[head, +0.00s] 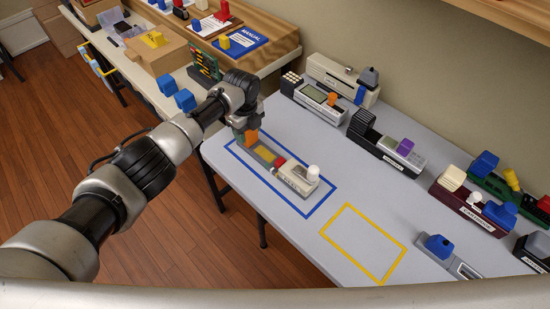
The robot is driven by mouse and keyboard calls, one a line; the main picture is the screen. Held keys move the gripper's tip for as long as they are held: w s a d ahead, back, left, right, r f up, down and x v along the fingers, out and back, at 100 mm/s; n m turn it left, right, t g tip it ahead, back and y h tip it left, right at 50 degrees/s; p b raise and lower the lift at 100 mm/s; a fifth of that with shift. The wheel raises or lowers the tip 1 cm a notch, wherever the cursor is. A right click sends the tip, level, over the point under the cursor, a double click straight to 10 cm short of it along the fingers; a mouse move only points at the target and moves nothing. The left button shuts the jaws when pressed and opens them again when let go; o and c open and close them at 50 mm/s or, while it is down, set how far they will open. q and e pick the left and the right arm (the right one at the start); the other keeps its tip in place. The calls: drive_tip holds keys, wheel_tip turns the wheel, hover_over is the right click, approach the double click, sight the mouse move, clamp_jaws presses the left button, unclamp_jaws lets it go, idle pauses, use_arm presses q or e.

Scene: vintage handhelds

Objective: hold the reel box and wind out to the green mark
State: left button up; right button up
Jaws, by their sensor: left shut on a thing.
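A cream box with a round white knob (298,181), which looks like the reel box, lies inside a blue outlined rectangle on the light grey table. A dark grey bar with a yellow panel (265,154) extends from it toward the upper left, with a red piece (280,163) between them. My left gripper (248,133) is at the bar's far left end, shut on an orange part (251,138). Its fingertips are small and partly hidden. I cannot make out a green mark. My right gripper is not in view.
An empty yellow outlined rectangle (328,231) lies right of the blue one. Several old devices stand along the wall side, including a cream one with a screen (313,93) and a grey one with a purple block (405,147). A cluttered bench (276,63) is behind.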

use_arm(q)
clamp_jaws()
drive_tip(key=shift+s+f, duration=0.15)
drive_tip(key=shift+f, duration=0.15)
idle(0.9)
